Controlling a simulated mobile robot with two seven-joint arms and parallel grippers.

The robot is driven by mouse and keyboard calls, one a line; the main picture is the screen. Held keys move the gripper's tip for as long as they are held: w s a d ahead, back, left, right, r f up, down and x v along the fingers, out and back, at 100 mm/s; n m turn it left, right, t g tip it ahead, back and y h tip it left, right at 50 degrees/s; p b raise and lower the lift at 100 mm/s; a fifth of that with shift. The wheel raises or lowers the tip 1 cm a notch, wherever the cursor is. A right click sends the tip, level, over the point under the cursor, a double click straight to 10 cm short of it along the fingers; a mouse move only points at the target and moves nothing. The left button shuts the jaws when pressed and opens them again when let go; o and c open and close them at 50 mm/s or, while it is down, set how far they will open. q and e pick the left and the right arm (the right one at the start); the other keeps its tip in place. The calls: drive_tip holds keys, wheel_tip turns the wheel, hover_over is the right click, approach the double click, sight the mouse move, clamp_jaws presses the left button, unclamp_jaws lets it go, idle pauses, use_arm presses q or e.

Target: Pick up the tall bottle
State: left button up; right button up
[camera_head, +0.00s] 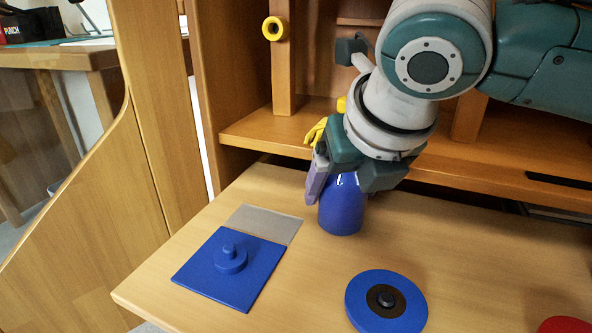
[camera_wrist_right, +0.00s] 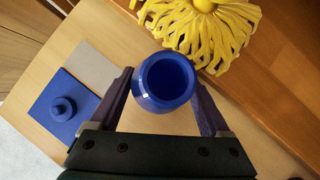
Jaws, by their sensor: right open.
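A blue bottle (camera_head: 342,208) stands upright on the wooden table top, partly hidden by my right gripper (camera_head: 338,182). In the right wrist view I look down on the open, round mouth of the bottle (camera_wrist_right: 168,80). My right gripper (camera_wrist_right: 163,88) is open, with one purple finger on either side of the bottle. The jaws are not closed on it, and I cannot tell whether either finger touches it. In the head view the upper part of the bottle is hidden behind the gripper. My left gripper is not in view.
A blue square plate with a knob (camera_head: 228,268) and a grey pad (camera_head: 265,224) lie left of the bottle. A blue disc (camera_head: 386,301) lies in front, a red object (camera_head: 565,325) at right. A yellow stringy thing (camera_wrist_right: 200,30) is behind the bottle. A wooden shelf (camera_head: 245,130) rises behind.

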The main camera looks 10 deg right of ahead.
drive_tip(key=c, duration=1.2)
drive_tip(key=shift+r, duration=0.1)
